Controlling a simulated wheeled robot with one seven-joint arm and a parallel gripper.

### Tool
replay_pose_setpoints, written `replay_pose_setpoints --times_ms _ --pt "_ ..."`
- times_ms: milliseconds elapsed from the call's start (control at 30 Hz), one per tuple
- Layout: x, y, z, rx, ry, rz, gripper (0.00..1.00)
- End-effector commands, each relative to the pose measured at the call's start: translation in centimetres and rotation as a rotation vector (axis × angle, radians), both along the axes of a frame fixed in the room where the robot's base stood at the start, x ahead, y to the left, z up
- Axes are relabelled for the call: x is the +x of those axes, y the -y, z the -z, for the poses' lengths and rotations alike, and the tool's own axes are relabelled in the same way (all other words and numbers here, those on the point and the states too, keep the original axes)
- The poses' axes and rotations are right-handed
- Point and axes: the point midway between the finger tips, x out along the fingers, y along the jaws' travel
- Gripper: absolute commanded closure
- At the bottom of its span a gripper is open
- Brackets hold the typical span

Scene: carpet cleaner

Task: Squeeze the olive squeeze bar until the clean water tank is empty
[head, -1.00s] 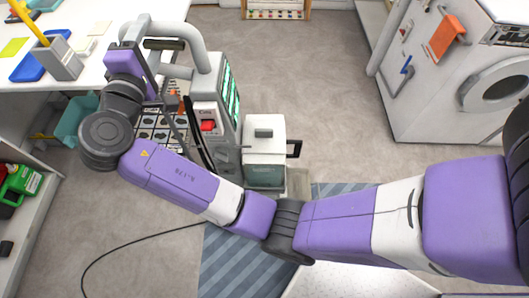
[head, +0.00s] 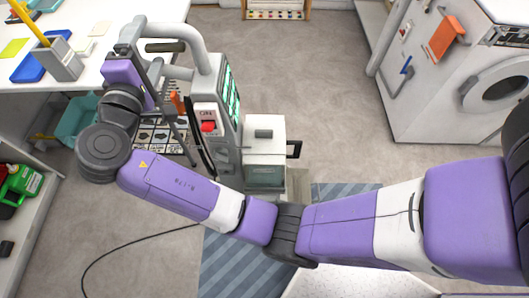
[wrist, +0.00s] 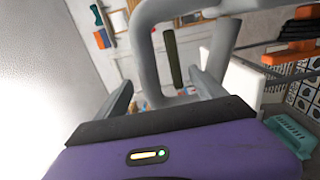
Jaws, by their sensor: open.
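The olive squeeze bar (head: 165,46) is on the grey loop handle (head: 200,57) of the carpet cleaner (head: 228,100). In the wrist view the olive bar (wrist: 172,58) stands upright within the handle loop, ahead of the gap between my fingers. My gripper (head: 142,48) is open beside the handle, at its left in the head view. In the wrist view its two fingers (wrist: 165,90) are spread, with nothing between them. A white box-shaped tank (head: 264,138) with a greenish lower part is at the cleaner's right; I cannot read its water level.
A white desk (head: 95,68) with a pencil holder (head: 58,62) is at the left, close to my wrist. A teal bin (head: 75,122) is under it. A black cable (head: 110,252) crosses the carpet. A white washing machine (head: 440,85) stands right.

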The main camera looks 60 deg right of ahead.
Motion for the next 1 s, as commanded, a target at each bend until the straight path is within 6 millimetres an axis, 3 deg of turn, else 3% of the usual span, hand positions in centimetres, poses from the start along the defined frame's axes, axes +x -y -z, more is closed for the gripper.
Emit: replay_pose_setpoints --times_ms 1000 --pt "-3.9 -5.9 -0.1 0.0 0.001 -0.003 0.2"
